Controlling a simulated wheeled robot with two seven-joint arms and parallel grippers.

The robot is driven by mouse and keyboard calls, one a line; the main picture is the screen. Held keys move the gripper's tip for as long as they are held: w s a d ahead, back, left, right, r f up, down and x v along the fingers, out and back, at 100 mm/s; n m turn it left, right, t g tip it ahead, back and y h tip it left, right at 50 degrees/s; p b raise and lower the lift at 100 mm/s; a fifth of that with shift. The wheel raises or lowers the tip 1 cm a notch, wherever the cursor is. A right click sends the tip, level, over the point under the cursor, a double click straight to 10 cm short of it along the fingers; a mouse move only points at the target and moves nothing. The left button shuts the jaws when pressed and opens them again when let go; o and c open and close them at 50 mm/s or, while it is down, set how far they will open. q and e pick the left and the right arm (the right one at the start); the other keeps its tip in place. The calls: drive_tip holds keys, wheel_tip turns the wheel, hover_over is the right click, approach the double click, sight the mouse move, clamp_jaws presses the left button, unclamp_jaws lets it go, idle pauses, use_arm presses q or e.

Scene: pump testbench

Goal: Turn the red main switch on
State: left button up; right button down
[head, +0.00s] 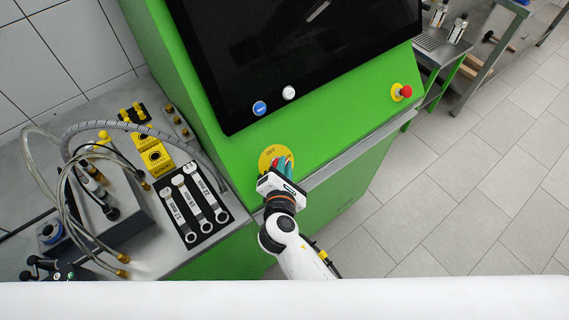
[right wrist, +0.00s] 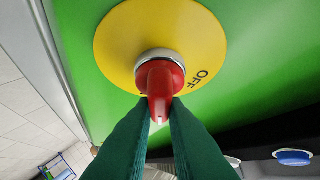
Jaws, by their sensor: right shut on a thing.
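The red main switch (right wrist: 163,78) sits on a round yellow plate (head: 267,155) on the green sloped panel of the bench. In the right wrist view the yellow plate (right wrist: 125,40) carries the word OFF to the right of the knob. The red handle points down in that view, between my fingers. My right gripper (head: 283,166) has its green fingers at the plate; in the right wrist view the gripper (right wrist: 160,108) is shut on the red handle. In the head view the fingers mostly hide the switch. My left gripper is not in view.
A blue button (head: 260,108) and a white button (head: 289,92) sit below the dark screen (head: 300,50). A red emergency stop (head: 405,92) is further right. Wrenches on a black mat (head: 194,238), yellow blocks (head: 156,158) and hoses crowd the left worktop.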

drive_tip(key=shift+m, duration=0.3)
drive_tip(key=c, duration=1.4)
unclamp_jaws()
drive_tip(key=shift+c, duration=0.2)
drive_tip(key=shift+s, duration=0.55)
drive_tip(key=b+v, duration=0.2)
drive_tip(key=v, duration=0.9)
drive_tip(key=shift+a+r, duration=0.15)
drive_tip(key=shift+r, duration=0.1)
drive_tip(key=shift+w, duration=0.15)
